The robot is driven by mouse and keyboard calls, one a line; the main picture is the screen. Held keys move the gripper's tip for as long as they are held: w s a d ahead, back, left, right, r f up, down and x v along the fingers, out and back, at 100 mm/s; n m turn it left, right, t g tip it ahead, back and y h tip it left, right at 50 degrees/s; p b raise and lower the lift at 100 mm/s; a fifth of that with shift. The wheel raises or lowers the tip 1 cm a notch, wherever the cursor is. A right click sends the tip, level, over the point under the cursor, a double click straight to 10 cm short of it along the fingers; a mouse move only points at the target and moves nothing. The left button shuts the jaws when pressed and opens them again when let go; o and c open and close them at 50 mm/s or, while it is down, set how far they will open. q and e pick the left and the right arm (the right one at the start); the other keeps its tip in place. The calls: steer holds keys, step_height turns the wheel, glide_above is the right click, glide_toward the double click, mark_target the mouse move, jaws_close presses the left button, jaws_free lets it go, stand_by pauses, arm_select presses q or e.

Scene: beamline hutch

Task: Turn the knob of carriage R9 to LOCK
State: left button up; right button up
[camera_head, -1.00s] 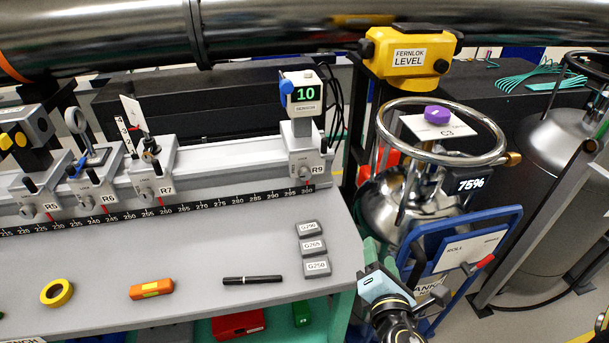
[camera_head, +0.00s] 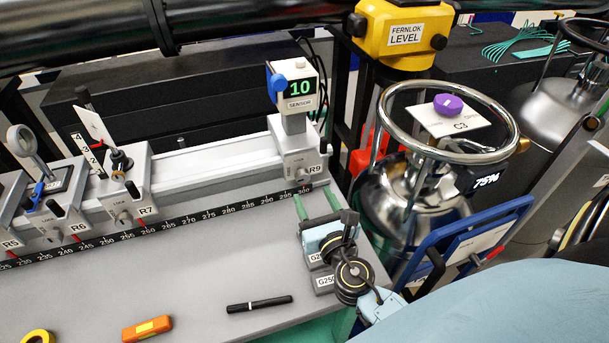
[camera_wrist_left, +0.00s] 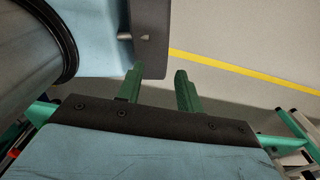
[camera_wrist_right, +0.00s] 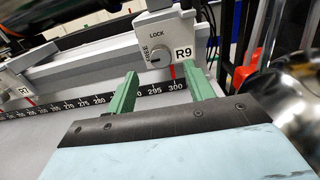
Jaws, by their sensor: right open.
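Carriage R9 (camera_head: 288,150) stands at the right end of the rail, bearing a sensor head that reads 10. The knob's dark mark seems to point left, towards FREE. My right gripper (camera_head: 315,202) is open and empty just in front of and below the knob. Its green fingertips also show in the right wrist view (camera_wrist_right: 162,76), apart from the knob. My left gripper (camera_wrist_left: 160,75) is open and empty over the floor; the head view does not show it.
Carriages R7 (camera_head: 110,198) and R6 (camera_head: 55,222) stand further left on the rail. A black pen (camera_head: 260,304) and an orange tool (camera_head: 146,328) lie on the bench. A handwheel (camera_head: 510,140) and tank stand at the right.

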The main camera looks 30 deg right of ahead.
mark_target(304, 178)
steer(key=x, duration=0.5)
steer(key=shift+w+d, duration=0.15)
steer(key=shift+w, duration=0.15)
steer(key=shift+w+d, duration=0.1)
steer(key=shift+w, duration=0.35)
steer(key=c, duration=1)
arm_select(q)
steer(key=shift+w+d+r, duration=0.1)
steer(key=shift+w+r, duration=0.15)
steer(key=shift+w, duration=0.3)
steer(key=shift+w+r, duration=0.2)
steer(key=shift+w, duration=0.35)
